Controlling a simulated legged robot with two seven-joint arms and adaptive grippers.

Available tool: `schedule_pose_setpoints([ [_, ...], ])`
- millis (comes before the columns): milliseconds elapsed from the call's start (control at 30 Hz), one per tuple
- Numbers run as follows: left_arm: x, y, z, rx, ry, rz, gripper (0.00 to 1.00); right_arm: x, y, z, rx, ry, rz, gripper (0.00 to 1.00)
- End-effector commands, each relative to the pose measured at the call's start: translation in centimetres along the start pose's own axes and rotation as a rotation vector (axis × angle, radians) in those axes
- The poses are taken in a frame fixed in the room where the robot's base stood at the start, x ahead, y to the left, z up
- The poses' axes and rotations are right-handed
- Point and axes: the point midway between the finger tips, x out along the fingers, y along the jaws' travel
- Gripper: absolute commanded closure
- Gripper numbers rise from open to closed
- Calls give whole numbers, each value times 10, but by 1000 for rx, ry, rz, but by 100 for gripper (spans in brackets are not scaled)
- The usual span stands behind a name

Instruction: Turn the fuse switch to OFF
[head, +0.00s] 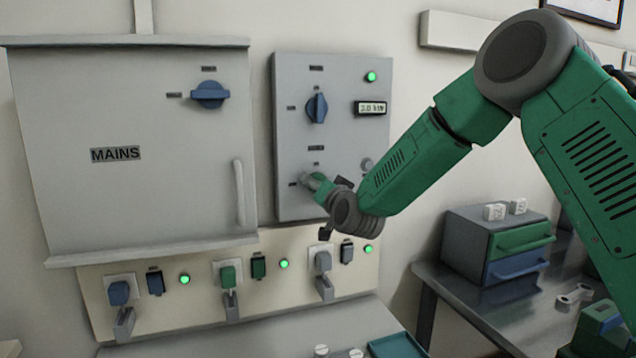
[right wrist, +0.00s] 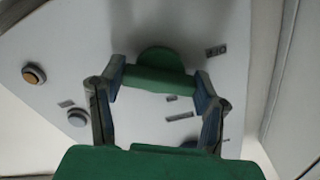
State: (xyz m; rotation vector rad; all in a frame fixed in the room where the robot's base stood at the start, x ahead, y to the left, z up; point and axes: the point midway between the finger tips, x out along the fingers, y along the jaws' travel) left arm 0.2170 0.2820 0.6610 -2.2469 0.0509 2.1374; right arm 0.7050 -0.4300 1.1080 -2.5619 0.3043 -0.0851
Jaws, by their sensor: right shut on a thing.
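My right gripper (head: 322,188) reaches in from the right to the lower part of the grey control panel (head: 344,60). It is shut on a green rotary knob there, which I take to be the fuse switch; its labels are too small to read. In the right wrist view the two fingers of my gripper (right wrist: 158,80) close on the sides of the green knob (right wrist: 155,80), with its round part beyond the grip bar. In the head view the gripper hides most of this knob, so its setting is unclear. My left gripper is not in view.
A blue knob (head: 317,108) sits higher on the panel, beside a small display (head: 370,108) and a lit green lamp (head: 371,77). The MAINS cabinet (head: 140,200) with a blue switch (head: 210,95) is at left. Plugs and lamps line the strip (head: 205,306) below. A drawer box (head: 465,235) stands right.

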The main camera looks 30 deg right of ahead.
Motion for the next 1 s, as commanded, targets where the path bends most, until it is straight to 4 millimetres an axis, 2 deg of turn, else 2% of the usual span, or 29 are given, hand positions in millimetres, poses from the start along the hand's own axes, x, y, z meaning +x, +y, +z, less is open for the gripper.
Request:
schedule_pose_setpoints([
  [500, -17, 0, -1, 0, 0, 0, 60, 0, -1, -3, -431, 5, 1, 71],
  [1000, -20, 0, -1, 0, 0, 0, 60, 1, -1, -3, -578, 8, -1, 71],
])
